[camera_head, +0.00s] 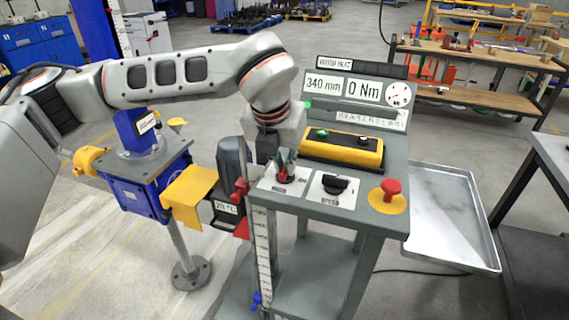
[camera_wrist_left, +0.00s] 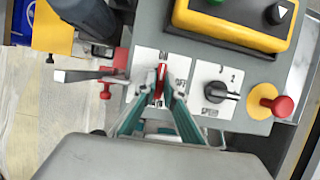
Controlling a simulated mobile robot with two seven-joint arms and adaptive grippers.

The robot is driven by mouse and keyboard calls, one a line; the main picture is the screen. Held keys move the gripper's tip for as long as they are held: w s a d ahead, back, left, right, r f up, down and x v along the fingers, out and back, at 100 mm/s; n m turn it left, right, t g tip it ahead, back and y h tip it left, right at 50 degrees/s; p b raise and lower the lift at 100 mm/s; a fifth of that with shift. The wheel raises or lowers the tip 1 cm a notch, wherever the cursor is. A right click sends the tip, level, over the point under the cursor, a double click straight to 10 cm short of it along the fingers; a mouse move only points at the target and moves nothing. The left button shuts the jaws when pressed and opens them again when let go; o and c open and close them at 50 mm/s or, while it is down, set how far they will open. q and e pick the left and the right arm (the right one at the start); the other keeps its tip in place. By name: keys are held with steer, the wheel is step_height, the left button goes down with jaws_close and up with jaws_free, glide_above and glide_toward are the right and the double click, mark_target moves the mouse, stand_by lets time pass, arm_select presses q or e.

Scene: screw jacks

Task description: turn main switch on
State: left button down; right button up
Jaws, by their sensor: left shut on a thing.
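The main switch is a red knob on a white plate. Its red part shows in the left wrist view (camera_wrist_left: 161,78) between the fingertips, and in the head view (camera_head: 285,178) it is largely covered by the fingers. My left gripper (camera_wrist_left: 160,98) comes down from above and is shut on this knob; in the head view the gripper (camera_head: 284,160) is at the left of the grey control panel (camera_head: 385,226). Lettering on the plate shows beside the knob, but the knob's exact angle is hard to tell. My right gripper is in neither view.
Right of the switch are a black selector knob (camera_head: 335,184) and a red mushroom button (camera_head: 390,188). Behind is a yellow button box (camera_head: 342,148) and a display board. A blue screw jack (camera_head: 140,183) stands left, a metal tray (camera_head: 448,215) right.

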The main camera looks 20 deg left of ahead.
arm_select(q)
steer(key=shift+r, duration=0.15)
steer(key=c, duration=2.1)
jaws_free()
steer(key=shift+c, duration=0.2)
steer(key=v, duration=1.2)
